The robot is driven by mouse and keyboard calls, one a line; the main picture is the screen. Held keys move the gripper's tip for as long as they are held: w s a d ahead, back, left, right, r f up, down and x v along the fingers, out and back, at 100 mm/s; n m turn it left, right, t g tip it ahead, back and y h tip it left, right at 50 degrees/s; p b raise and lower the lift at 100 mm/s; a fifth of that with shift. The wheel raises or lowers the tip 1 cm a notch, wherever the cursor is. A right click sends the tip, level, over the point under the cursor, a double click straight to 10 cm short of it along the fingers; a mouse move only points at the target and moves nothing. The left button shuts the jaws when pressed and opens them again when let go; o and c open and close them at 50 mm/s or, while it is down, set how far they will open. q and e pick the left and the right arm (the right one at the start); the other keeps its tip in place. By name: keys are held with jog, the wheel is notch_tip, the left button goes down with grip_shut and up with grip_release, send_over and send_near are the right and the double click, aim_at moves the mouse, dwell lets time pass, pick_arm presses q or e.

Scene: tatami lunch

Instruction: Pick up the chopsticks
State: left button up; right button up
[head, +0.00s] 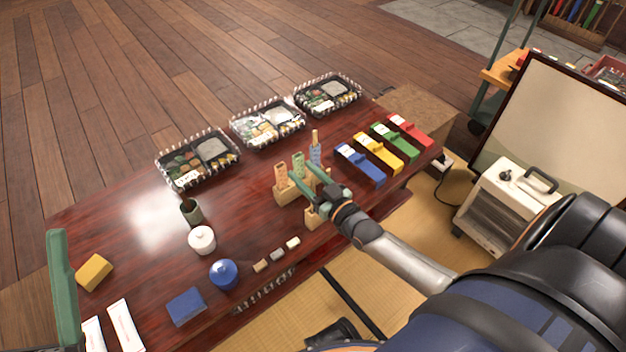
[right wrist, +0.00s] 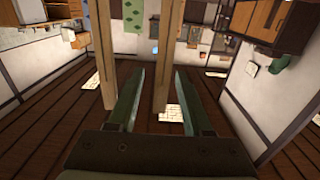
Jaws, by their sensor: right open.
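Upright patterned pieces in orange (head: 281,176), green (head: 298,164) and blue (head: 315,153) stand in a wooden holder (head: 286,193) on the red-brown table (head: 130,215). A thin wooden end rises from the blue one; they may be wrapped chopsticks. My right gripper (head: 299,173) is open, with its green fingers at the holder beside these pieces; contact cannot be told. One green finger of my left gripper (head: 62,290) shows at the lower left.
Lunch trays (head: 268,124) line the far side. Blue (head: 360,164), yellow, green and red boxes stand at right. A white lidded pot (head: 202,240), a blue pot (head: 223,274), small rests (head: 277,254), a dark blue box (head: 186,306) and white paper sleeves (head: 126,326) are nearer.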

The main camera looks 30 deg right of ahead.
grip_shut()
dwell(0.4)
